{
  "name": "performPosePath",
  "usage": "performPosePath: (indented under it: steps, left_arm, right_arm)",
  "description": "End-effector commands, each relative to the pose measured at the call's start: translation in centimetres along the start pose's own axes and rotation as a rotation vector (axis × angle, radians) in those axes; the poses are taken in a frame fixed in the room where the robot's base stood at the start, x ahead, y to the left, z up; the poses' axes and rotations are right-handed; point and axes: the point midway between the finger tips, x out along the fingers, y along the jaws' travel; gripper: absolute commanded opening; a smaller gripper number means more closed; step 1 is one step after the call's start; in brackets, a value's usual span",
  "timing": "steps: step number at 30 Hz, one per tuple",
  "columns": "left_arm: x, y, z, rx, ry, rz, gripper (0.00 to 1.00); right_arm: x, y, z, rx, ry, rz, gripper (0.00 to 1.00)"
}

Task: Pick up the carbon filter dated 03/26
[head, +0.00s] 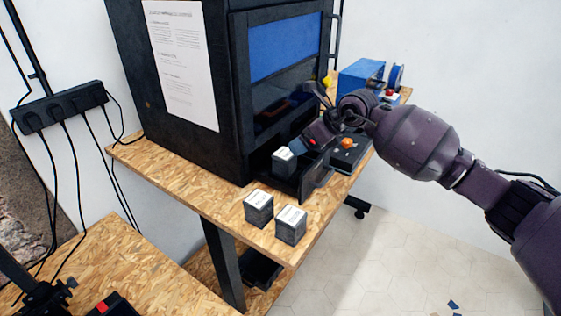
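Two small dark grey block-shaped filters with white labelled tops stand on the wooden bench: a left one (258,209) and a right one (291,226). A third similar filter (284,161) sits in an open drawer (292,185) low in the black printer cabinet. The label dates are too small to read. My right gripper (318,140) is over the drawer's right end, close to its front; contact and finger opening cannot be made out.
The black cabinet (179,110) with a blue window stands on the bench (180,183). Right of the drawer are a dark tray (350,158) with an orange knob and a blue box (361,77). A power strip (60,107) hangs on the wall. Bare bench lies left of the filters.

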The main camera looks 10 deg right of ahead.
Motion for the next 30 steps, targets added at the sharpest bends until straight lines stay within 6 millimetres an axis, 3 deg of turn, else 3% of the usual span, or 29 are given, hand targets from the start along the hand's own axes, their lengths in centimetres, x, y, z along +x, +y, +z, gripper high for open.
performPosePath:
  steps: [6,14,22,30]
  left_arm:
    - [-0.2,0.3,0.3,-0.007,-0.007,0.001,0.43]
    - [-0.2,0.2,0.3,-0.007,-0.008,0.001,0.43]
    - [0.6,0.3,1.1,-0.005,-0.002,0.001,0.43]
    - [0.9,0.3,0.1,-0.002,0.023,0.001,0.43]
  right_arm:
    - [3.1,0.1,0.1,0.002,-0.001,0.002,0.89]
    - [4.7,0.2,-0.1,0.002,-0.001,0.003,0.89]
    - [8.3,0.6,-0.4,0.002,-0.003,0.002,0.89]
    - [9.4,0.5,-0.4,0.001,-0.002,0.001,0.89]
